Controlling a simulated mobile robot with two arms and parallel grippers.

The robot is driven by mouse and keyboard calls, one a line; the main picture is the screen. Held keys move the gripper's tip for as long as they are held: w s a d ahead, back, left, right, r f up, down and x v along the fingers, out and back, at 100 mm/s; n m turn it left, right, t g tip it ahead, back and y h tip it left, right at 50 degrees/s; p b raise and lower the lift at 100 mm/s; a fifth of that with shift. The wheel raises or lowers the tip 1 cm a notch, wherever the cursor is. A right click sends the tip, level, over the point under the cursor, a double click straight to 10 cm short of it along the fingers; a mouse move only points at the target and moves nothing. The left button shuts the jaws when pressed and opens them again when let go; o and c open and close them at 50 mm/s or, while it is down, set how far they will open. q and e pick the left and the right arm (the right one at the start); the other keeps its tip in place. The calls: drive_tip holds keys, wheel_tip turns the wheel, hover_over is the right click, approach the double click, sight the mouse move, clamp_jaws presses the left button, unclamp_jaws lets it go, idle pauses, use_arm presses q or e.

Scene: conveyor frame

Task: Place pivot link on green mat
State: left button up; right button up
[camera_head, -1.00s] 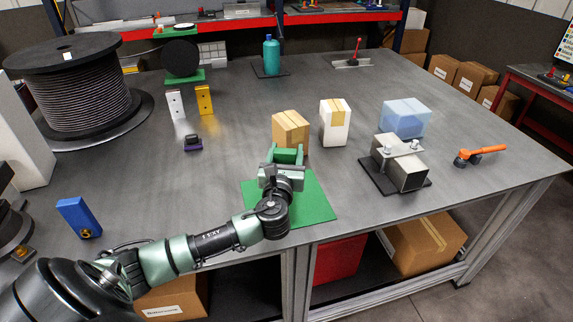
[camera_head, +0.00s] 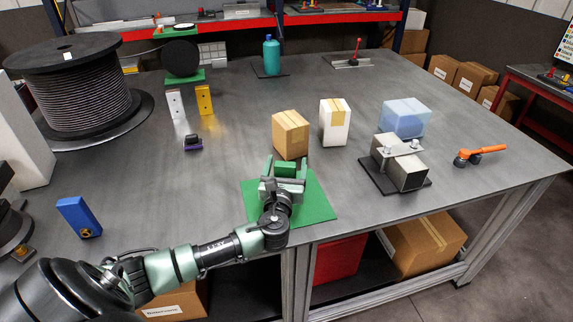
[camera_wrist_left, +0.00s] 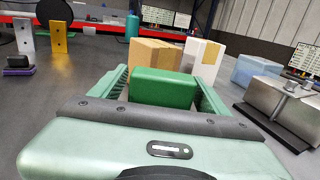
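The green block (camera_head: 286,170), which I take to be the pivot link, is at the far part of the green mat (camera_head: 318,203). My left gripper (camera_head: 286,167) has its fingers on either side of the block, with narrow gaps showing; they look open around it. In the left wrist view the green block (camera_wrist_left: 163,88) sits between the ridged fingers, its lower part hidden by the gripper body. I cannot tell whether the block's underside touches the mat. My right gripper is not in view.
A cardboard box (camera_head: 290,135) stands just behind the block, with a white box (camera_head: 334,122) beside it. A metal block on a dark plate (camera_head: 400,170), a translucent blue box (camera_head: 405,118) and an orange-handled tool (camera_head: 480,154) are to the right. The table left of the mat is mostly clear.

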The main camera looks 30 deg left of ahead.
use_arm(q)
drive_tip(key=shift+r, duration=0.1)
drive_tip(key=shift+s+d, duration=0.15)
drive_tip(key=shift+s, duration=0.05)
drive_tip(key=b+v, duration=0.2)
drive_tip(key=v, duration=0.9)
drive_tip(key=shift+s, duration=0.25)
drive_tip(key=shift+d, duration=0.1)
